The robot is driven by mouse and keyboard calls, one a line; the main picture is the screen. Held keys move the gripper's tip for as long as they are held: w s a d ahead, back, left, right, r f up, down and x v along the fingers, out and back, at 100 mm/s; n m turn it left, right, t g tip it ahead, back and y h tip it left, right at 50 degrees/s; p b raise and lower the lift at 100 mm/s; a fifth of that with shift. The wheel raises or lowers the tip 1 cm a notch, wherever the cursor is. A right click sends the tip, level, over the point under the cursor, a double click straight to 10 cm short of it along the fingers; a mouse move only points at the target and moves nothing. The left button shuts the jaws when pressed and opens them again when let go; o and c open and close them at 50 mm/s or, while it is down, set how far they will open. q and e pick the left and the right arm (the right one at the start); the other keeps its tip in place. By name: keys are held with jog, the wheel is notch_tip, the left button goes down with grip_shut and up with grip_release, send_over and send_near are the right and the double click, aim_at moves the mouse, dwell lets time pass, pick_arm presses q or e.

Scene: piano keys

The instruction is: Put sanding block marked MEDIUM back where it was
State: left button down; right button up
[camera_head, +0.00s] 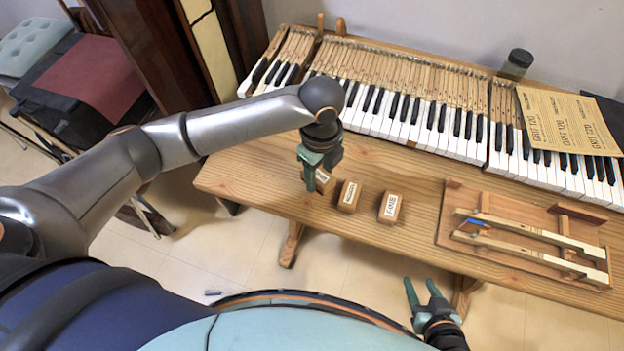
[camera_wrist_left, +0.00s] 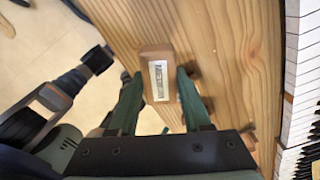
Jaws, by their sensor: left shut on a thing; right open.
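My left gripper (camera_head: 318,160) is shut on a wooden sanding block (camera_head: 323,180) over the left part of the bench. In the left wrist view this block (camera_wrist_left: 157,73) sits between the fingertips, its pale label facing the camera. The label is too small to read surely. I cannot tell whether the block touches the bench. A second sanding block (camera_head: 349,196) stands just right of it, its label also unclear. A third block (camera_head: 390,207), whose label seems to read FINE, stands further right. My right gripper (camera_head: 426,293) is open and empty in front of the bench.
The wooden bench (camera_head: 260,184) carries a piano keyboard (camera_head: 430,122) along its back. A wooden board with loose keys (camera_head: 525,232) lies at the right. Tan sandpaper sheets (camera_head: 567,122) lie over the right keys. A dark jar (camera_head: 516,64) stands behind. Bare bench surrounds the blocks.

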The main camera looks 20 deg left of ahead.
pick_arm(q)
jog(key=shift+w+a+f, duration=0.25)
jog(key=shift+a+f, duration=0.15)
jog(key=shift+f, duration=0.15)
jog(key=shift+w+a+f, duration=0.2)
jog(key=shift+a+f, duration=0.2)
jog(key=shift+f, duration=0.1)
jog(key=shift+w+a+f, duration=0.1)
jog(key=shift+a+f, duration=0.05)
jog(key=shift+f, duration=1.6)
jog(key=shift+f, duration=0.15)
jog(key=shift+c, duration=1.8)
grip_release()
notch_tip(320, 180, up, 12)
jog(key=shift+r+p, duration=0.2)
jog(key=shift+p, duration=0.2)
